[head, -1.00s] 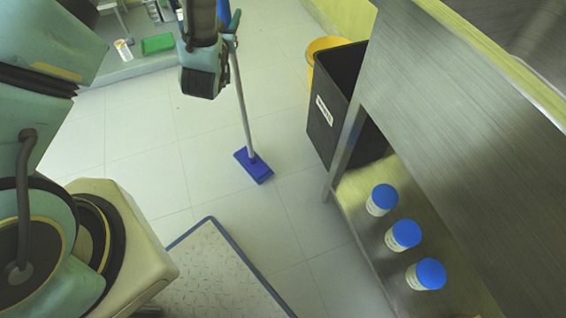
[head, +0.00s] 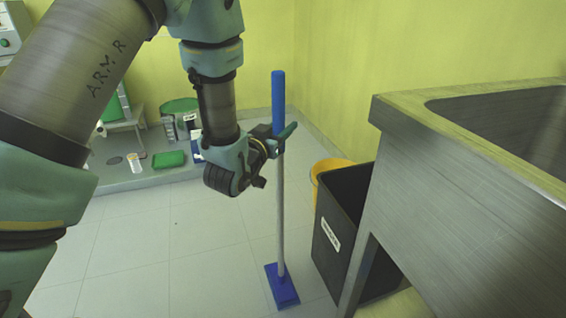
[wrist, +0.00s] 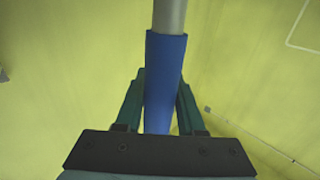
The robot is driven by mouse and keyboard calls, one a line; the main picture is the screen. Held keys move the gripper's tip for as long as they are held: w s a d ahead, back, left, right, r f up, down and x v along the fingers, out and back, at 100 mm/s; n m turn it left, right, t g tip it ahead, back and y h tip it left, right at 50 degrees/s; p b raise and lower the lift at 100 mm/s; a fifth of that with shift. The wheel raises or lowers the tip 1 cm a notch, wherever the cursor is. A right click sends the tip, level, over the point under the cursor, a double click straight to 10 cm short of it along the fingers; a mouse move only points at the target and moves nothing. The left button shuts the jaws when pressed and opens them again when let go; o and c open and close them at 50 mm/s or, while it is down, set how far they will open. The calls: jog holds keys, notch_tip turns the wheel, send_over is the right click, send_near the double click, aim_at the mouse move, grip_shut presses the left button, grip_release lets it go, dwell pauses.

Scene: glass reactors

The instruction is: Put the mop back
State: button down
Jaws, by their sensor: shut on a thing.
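The mop (head: 281,215) stands nearly upright, with a blue grip at the top, a pale pole and a flat blue head (head: 282,288) at floor level. My gripper (head: 283,135) is shut on the lower part of the blue grip. In the wrist view my gripper's two green fingers (wrist: 162,105) lie on either side of the blue grip (wrist: 165,75), with the pale pole running on from it. Whether the mop head touches the floor or hangs just above it, I cannot tell.
A black bin (head: 345,225) with a white label stands right of the mop, with a yellow bucket (head: 326,170) behind it. A steel sink bench (head: 450,190) fills the right side. A low grey platform (head: 120,180) with small items is at the back left. The floor to the left is clear.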

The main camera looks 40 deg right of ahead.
notch_tip(320, 180, down, 6)
jog(key=shift+b, duration=0.3)
jog(key=shift+f, duration=0.2)
jog(key=c, duration=0.5)
grip_release()
jog(key=shift+a, duration=0.1)
jog(key=v, duration=1.2)
